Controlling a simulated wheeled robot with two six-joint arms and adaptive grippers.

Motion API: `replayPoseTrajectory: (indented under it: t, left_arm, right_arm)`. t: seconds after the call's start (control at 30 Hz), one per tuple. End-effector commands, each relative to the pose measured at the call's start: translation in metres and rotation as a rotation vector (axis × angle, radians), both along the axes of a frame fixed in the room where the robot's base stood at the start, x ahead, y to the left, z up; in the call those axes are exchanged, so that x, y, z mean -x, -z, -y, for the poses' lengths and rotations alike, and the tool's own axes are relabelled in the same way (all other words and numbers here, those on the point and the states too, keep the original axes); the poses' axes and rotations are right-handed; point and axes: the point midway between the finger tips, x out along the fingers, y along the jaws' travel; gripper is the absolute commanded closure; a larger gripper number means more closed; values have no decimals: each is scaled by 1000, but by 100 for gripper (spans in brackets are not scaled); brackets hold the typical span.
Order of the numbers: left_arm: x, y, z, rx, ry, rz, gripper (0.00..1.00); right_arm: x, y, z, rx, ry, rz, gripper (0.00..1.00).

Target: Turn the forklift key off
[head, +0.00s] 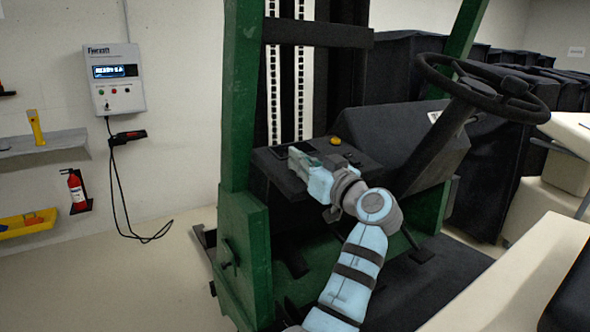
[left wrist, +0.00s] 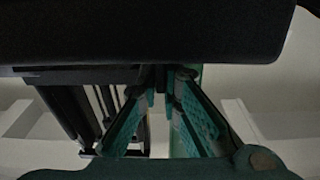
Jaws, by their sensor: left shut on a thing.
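The forklift's dark console (head: 365,160) is between the green frame and the steering column. My left gripper (head: 300,163) is at the left part of this console. In the left wrist view, the fingers of my left gripper (left wrist: 165,90) converge to a narrow gap under a dark overhanging edge. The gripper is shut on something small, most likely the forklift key. The key itself is hidden by the fingers, so its angle cannot be told. My right gripper is not in view.
A yellow-topped button (head: 335,141) is on the console just beyond my gripper. The steering wheel (head: 480,88) stands to the right, and a green frame post (head: 241,100) to the left. A wall charger box (head: 113,80) and a fire extinguisher (head: 76,190) are farther left.

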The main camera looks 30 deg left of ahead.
Motion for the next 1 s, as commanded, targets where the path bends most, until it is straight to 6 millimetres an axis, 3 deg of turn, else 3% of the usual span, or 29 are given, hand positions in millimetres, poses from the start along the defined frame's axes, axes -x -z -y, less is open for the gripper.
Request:
replayPoseTrajectory:
  t: [0.47, 0.6, 0.9, 1.0]
  left_arm:
    - [-1, 3, 0, 6, -15, -3, 100]
    - [0, 2, 0, 6, -15, -3, 75]
    - [0, 1, -1, 4, -17, 0, 73]
    - [0, -8, -1, 3, -17, 1, 73]
  right_arm:
    - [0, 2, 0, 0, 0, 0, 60]
    - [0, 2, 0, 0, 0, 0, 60]
    - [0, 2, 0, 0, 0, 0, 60]
    - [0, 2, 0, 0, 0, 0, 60]
